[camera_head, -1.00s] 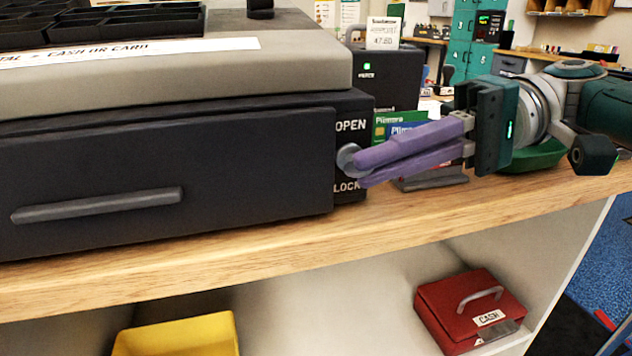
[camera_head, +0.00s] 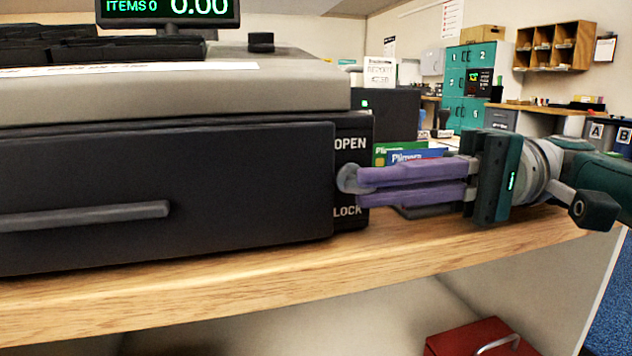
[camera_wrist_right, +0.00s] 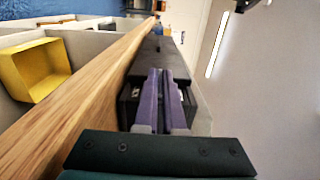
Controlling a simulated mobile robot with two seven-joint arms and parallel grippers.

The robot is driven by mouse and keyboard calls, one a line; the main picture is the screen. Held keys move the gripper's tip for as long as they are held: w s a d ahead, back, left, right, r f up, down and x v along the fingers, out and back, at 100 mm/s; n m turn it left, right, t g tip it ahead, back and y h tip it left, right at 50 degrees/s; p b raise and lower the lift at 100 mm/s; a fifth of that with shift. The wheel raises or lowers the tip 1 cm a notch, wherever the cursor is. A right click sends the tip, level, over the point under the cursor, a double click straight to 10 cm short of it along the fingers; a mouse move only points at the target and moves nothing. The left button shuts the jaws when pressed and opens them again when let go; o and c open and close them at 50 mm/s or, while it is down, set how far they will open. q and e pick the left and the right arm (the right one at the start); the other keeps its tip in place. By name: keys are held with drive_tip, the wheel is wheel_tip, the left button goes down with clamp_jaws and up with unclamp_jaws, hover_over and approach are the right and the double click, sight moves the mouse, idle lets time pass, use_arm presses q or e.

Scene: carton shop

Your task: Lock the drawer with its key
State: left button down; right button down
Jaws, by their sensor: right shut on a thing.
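The dark drawer (camera_head: 150,185) has a long grey handle (camera_head: 90,215) and sits under the grey till on the wooden counter. To its right is a lock panel marked OPEN (camera_head: 350,144) above and LOCK (camera_head: 347,211) below. A round grey piece (camera_head: 349,178) at the lock is partly covered by fingertips. My right gripper (camera_head: 362,186) is shut, with its purple fingers at this lock. The key is mostly hidden between the fingers, so its turn angle cannot be read. The right wrist view shows the fingers (camera_wrist_right: 163,85) reaching the dark panel. My left gripper is out of view.
Green and blue cards (camera_head: 410,152) and a dark terminal (camera_head: 388,115) stand behind the fingers. The counter edge (camera_head: 250,267) runs below the drawer. A red cash box (camera_head: 470,338) is on the shelf below; a yellow bin (camera_wrist_right: 35,70) shows in the wrist view.

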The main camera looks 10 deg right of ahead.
drive_tip(key=c, duration=1)
unclamp_jaws()
drive_tip(key=d+b, duration=0.4)
drive_tip(key=d, duration=0.1)
drive_tip(key=d+f+b, duration=0.1)
drive_tip(key=d+b, duration=0.1)
drive_tip(key=b, duration=0.1)
drive_tip(key=shift+w+d, duration=0.15)
drive_tip(key=d+b, duration=0.1)
drive_tip(key=b, duration=0.5)
drive_tip(key=shift+w+d+r, duration=0.1)
drive_tip(key=shift+d+r, duration=0.05)
drive_tip(key=shift+d, duration=0.25)
drive_tip(key=shift+d+r+b, duration=0.15)
drive_tip(key=shift+d+b, duration=0.15)
drive_tip(key=shift+b, duration=0.3)
drive_tip(key=shift+d+r, duration=0.1)
drive_tip(key=shift+r, duration=0.1)
drive_tip(key=shift+s, duration=0.2)
